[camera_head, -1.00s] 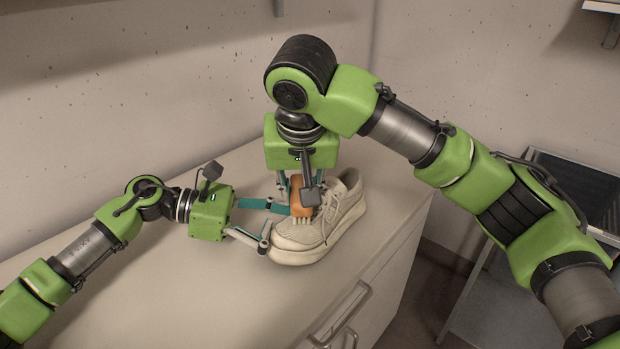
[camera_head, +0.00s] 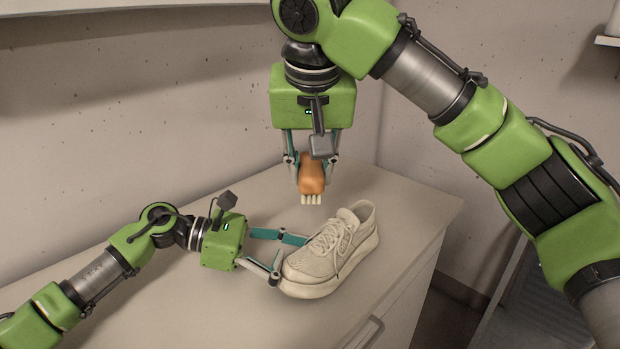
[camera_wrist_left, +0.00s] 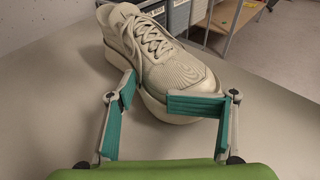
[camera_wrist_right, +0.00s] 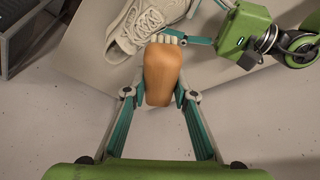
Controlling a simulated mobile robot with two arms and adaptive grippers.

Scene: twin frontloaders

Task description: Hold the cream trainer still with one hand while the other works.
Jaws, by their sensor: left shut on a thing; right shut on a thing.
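The cream trainer (camera_head: 328,250) stands upright on the counter, its toe toward my left gripper. It fills the top of the left wrist view (camera_wrist_left: 160,65) and shows at the top of the right wrist view (camera_wrist_right: 135,25). My left gripper (camera_head: 288,262) is shut on the toe end, one finger on each side. My right gripper (camera_head: 312,172) is shut on an orange-brown brush (camera_head: 312,178) with pale bristles pointing down. It holds the brush in the air, apart from the trainer. The brush also shows in the right wrist view (camera_wrist_right: 162,75).
The pale counter (camera_head: 190,300) is bare around the trainer. Its right edge lies close beyond the trainer, with a drawer handle (camera_head: 372,330) below. A wall stands behind. A grey shelf unit (camera_head: 500,310) stands at the lower right.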

